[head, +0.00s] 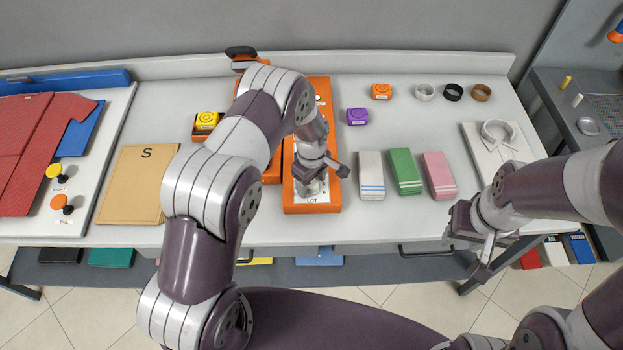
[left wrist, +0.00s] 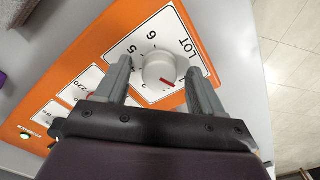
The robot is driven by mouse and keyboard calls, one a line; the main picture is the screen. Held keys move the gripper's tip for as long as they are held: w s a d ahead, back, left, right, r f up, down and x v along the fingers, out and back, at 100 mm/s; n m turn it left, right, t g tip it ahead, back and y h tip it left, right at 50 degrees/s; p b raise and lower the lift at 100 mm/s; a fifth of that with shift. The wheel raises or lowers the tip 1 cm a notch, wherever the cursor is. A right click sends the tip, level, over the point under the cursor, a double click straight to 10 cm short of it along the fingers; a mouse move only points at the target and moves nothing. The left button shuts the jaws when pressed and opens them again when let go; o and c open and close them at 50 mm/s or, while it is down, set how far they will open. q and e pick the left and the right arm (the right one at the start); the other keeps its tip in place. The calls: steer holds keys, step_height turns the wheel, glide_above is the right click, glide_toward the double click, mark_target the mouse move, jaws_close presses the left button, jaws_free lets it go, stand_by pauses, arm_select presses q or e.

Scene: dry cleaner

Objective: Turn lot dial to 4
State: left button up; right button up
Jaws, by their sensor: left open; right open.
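The lot dial (left wrist: 158,68) is a round white knob with a red mark, on a white plate printed LOT. Around it the numbers 5 and 6 are readable; others are partly hidden by my fingers. The red mark points to the lower right in the left wrist view, and I cannot tell which number it meets. The orange panel (head: 313,207) carrying the dial lies on the counter. My left gripper (head: 318,180) is open above the dial, its fingers on either side of the knob; contact is unclear. My right gripper (head: 468,240) is open and empty at the counter's front edge.
White (head: 371,182), green (head: 404,171) and pink (head: 438,175) blocks stand right of the panel. A tan S board (head: 138,190) lies left.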

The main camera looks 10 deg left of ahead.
arm_select(q)
steer(key=c, duration=1.1)
steer(key=shift+o, duration=0.2)
